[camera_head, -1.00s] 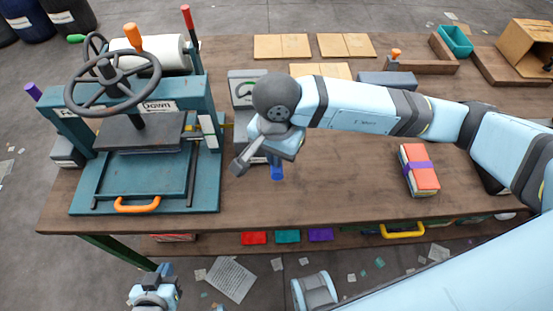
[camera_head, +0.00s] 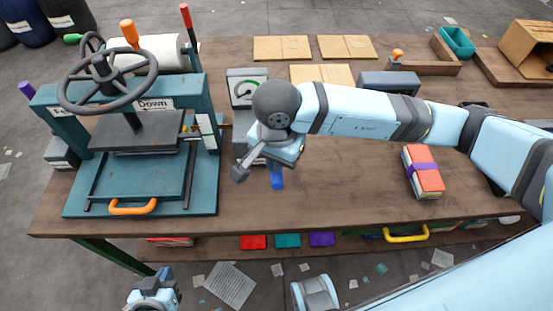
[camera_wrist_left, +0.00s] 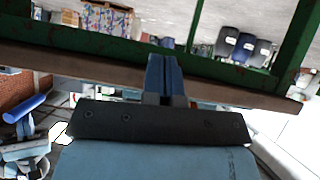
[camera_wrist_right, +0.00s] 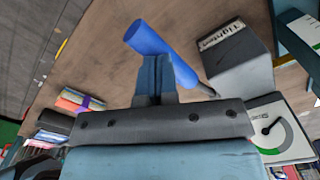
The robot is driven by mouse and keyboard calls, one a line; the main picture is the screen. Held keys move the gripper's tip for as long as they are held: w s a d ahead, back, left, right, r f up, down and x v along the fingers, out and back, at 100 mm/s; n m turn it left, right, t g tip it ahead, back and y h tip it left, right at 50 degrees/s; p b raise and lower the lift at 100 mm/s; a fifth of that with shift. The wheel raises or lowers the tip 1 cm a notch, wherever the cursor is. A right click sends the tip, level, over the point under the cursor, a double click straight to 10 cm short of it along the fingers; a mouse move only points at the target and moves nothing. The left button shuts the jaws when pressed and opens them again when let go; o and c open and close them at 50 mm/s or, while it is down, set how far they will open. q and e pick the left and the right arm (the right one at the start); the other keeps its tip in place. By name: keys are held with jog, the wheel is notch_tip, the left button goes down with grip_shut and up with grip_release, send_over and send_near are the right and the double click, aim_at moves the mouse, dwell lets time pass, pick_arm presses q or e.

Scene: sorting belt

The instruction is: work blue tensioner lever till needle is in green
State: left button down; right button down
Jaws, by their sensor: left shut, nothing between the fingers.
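The blue lever handle (camera_head: 277,178) hangs below my right gripper in the head view. In the right wrist view the handle (camera_wrist_right: 148,37) crosses just beyond the fingertips of my right gripper (camera_wrist_right: 155,62), on a thin rod leading to a grey housing labelled "Tighten" (camera_wrist_right: 238,62). I cannot tell whether the fingers grip it or only touch it. The gauge (camera_head: 247,88) stands behind; its white dial (camera_wrist_right: 281,130) has a green arc and dark needle. My left gripper (camera_wrist_left: 165,75) is shut and empty, low before the bench.
A teal press (camera_head: 140,200) with a handwheel and orange handle fills the bench's left side. Wooden panels (camera_head: 283,48) lie behind. The bench front between press and bundle is clear.

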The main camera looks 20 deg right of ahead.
pick_arm(q)
jog(key=shift+w+f+b, duration=0.1)
jog(key=shift+f+b, duration=0.5)
jog(key=shift+b, duration=0.15)
pick_arm(e)
jog(key=shift+f, duration=0.85)
pick_arm(q)
jog(key=shift+f+b, duration=0.1)
jog(key=shift+b, duration=0.45)
pick_arm(e)
jog(key=shift+f, duration=0.5)
pick_arm(q)
jog(key=shift+d+f+b, duration=0.1)
jog(key=shift+f+b, duration=0.2)
jog(key=shift+b, duration=0.05)
pick_arm(e)
jog(key=shift+f, duration=0.3)
pick_arm(q)
jog(key=shift+w+d+f+b, duration=0.1)
jog(key=shift+d+f+b, duration=0.1)
jog(key=shift+b, duration=0.55)
pick_arm(e)
jog(key=shift+f, duration=0.75)
pick_arm(q)
jog(key=shift+a+r, duration=0.15)
jog(key=shift+f, duration=0.2)
